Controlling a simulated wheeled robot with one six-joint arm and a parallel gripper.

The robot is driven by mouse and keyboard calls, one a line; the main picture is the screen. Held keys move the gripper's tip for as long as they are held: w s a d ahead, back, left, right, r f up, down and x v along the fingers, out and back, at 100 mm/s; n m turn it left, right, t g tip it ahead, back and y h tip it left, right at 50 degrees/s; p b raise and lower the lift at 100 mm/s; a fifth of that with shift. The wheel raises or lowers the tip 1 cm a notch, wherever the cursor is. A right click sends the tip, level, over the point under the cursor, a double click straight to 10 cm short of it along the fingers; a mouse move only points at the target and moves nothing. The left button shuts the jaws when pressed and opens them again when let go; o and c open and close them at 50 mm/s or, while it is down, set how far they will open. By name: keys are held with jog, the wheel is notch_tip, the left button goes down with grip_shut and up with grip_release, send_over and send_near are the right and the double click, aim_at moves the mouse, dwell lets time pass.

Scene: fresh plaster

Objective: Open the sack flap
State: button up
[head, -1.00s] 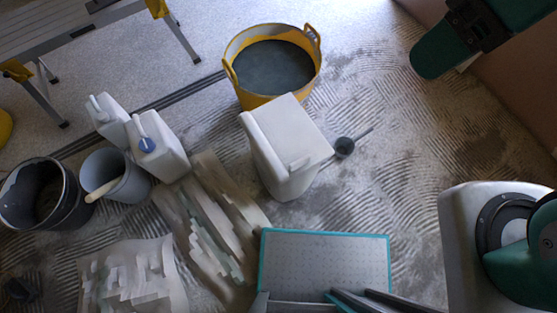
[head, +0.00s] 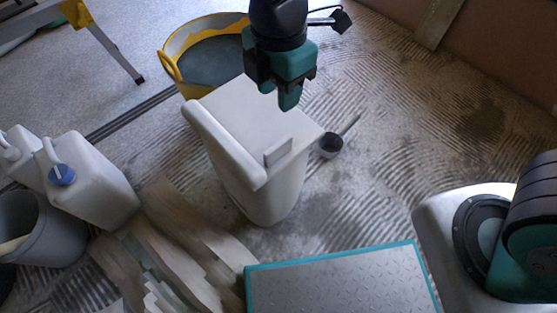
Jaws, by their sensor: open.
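The white sack (head: 250,185) stands upright on the floor in the middle of the view. Its flap (head: 245,120) lies closed across the top, with a rolled edge along the left and a small raised tab (head: 279,151) at the front. My gripper (head: 282,92) points down over the far right part of the flap, behind the tab. It is open and holds nothing. I cannot tell how high it is above the flap. The fingers partly overlap each other in this view.
A yellow tub (head: 172,70) of dark material stands just behind the sack. A dark scoop (head: 331,146) lies to its right. White canisters (head: 95,185) and a grey bucket (head: 45,235) stand at the left.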

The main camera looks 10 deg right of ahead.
aim_at(278, 144)
notch_tip(278, 144, down, 18)
jog(key=b, duration=0.7)
jog(key=shift+r, duration=0.15)
grip_shut()
